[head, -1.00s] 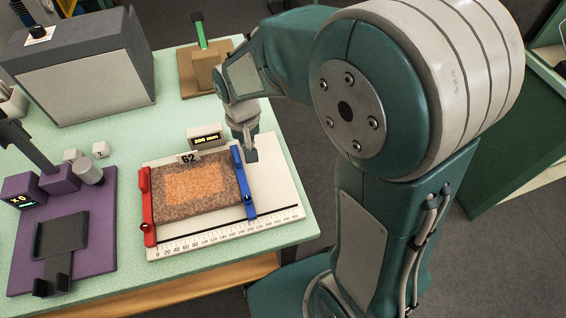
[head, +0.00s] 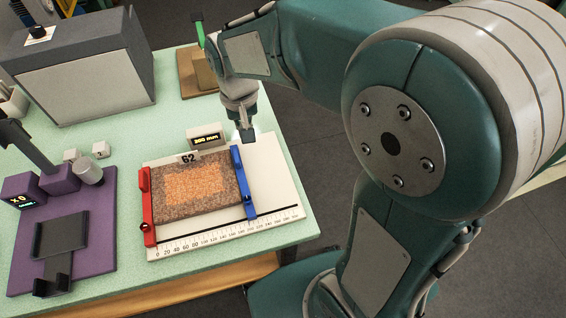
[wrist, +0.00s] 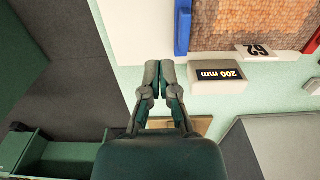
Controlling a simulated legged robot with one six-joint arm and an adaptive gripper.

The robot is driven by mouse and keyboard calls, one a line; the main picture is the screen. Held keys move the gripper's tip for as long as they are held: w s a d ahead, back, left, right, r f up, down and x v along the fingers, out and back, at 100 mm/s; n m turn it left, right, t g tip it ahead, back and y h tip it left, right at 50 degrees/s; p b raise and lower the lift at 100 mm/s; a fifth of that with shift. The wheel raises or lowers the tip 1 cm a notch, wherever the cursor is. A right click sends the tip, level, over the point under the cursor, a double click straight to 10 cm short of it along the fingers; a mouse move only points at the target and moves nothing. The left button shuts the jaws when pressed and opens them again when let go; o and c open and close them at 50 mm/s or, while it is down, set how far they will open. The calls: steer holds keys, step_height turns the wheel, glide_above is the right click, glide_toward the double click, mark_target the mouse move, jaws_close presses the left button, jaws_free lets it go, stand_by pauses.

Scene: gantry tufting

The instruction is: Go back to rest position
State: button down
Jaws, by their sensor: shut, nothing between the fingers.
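My gripper (head: 246,134) hangs over the back right part of the white measuring board (head: 275,180), near the blue jaw and the display, holding nothing. In the wrist view my gripper (wrist: 166,75) has its fingertips together. The brown and orange carpet sample (head: 195,188) lies on the board between a red jaw (head: 147,205) and a blue jaw (head: 243,183). The display (head: 207,137) reads 200 mm, which also shows in the wrist view (wrist: 218,80).
A grey box (head: 85,75) stands at the back left. A wooden block with a green handle (head: 197,33) is behind my gripper. Table (head: 165,115) space between them is clear.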

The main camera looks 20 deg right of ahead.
stand_by(0.4)
steer(key=s+d+r+t, duration=0.2)
steer(key=s+d+r, duration=0.2)
steer(key=s, duration=0.3)
steer(key=s+d+r+t, duration=0.3)
steer(key=s+d+r, duration=0.1)
steer(key=s, duration=0.3)
steer(key=shift+d+r+t, duration=0.3)
steer(key=shift+d+r, duration=0.1)
steer(key=shift+d, duration=0.5)
